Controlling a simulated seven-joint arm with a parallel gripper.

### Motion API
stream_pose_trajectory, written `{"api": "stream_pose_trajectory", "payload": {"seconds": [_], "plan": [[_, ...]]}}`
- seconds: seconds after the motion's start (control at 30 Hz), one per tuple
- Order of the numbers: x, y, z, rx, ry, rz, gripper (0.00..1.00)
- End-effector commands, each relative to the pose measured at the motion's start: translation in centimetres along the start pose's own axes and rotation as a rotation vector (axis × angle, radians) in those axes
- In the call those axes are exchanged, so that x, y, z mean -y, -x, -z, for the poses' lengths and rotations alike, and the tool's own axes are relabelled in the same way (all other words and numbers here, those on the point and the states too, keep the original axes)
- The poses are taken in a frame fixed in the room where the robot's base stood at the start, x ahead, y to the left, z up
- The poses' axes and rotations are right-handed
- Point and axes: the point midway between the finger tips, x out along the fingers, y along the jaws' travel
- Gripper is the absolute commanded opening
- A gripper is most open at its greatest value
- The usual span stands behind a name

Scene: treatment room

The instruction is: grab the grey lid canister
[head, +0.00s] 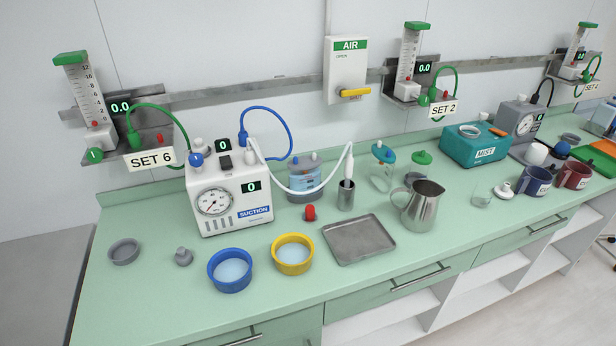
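A clear bluish canister (305,184) stands on the green counter, just right of the white suction unit. Its lid looks grey-blue with small fittings on top, and a white tube hangs in front of it. Its lower part sits close behind a red cap. Two other lidded vessels stand further right: a clear one with a teal lid (383,153) and one with a green lid (421,158). My gripper is not in view.
The suction unit (228,190) stands left of the canister. A metal holder (346,198), red cap (310,212), steel tray (362,240) and jug (424,205) stand nearby. Blue (230,286) and yellow (293,268) bowls sit in front.

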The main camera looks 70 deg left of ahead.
Motion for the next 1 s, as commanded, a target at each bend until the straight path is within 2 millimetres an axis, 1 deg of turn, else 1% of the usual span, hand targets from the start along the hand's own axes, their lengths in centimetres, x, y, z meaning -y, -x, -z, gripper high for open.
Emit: {"api": "stream_pose_trajectory", "payload": {"seconds": [0.5, 1.0], "plan": [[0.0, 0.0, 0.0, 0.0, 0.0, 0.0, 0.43], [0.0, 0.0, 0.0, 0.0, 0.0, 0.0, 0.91]]}}
